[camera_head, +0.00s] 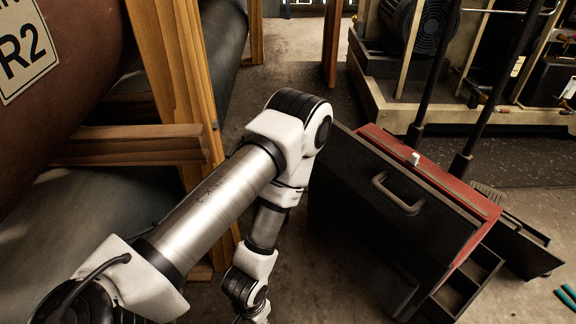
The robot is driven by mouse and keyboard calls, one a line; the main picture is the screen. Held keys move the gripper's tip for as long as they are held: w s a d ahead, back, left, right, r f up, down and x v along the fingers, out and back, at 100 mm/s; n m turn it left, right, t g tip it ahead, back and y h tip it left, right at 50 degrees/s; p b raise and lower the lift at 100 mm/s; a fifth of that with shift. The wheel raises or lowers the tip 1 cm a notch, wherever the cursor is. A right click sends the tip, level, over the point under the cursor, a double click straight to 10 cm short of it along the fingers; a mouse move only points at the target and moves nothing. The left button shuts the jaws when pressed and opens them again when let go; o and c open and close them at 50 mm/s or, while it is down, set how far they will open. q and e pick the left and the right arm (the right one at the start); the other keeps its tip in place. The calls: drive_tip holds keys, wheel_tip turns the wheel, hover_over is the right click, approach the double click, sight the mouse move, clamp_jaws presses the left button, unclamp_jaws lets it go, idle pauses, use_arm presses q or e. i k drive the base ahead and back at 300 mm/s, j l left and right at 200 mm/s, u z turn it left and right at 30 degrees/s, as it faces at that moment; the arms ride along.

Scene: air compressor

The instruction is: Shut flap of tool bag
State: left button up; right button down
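The tool bag (484,203) is a black and red case on the floor at the right. A large black panel with a grey handle (398,206), which looks like its flap (360,215), slants across the side nearest me. Black open compartments (470,284) show at its lower right. My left arm comes in from the lower left, bends at the top and runs down beside the bag's left side. Its wrist reaches the bottom edge, and the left gripper is out of frame. My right arm and gripper are not in view.
Wooden posts (180,80) and a large brown tank (60,60) stand at the left. Machinery on a pale base (450,115) is behind the bag, with two dark poles close to it. Teal-handled pliers (567,297) lie at the lower right. Bare floor shows behind my elbow.

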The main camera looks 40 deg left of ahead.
sight(440, 226)
drive_tip(key=i+u, duration=0.35)
drive_tip(key=i+l+u, duration=0.15)
drive_tip(key=u, duration=0.2)
drive_tip(key=k+l+u, duration=0.05)
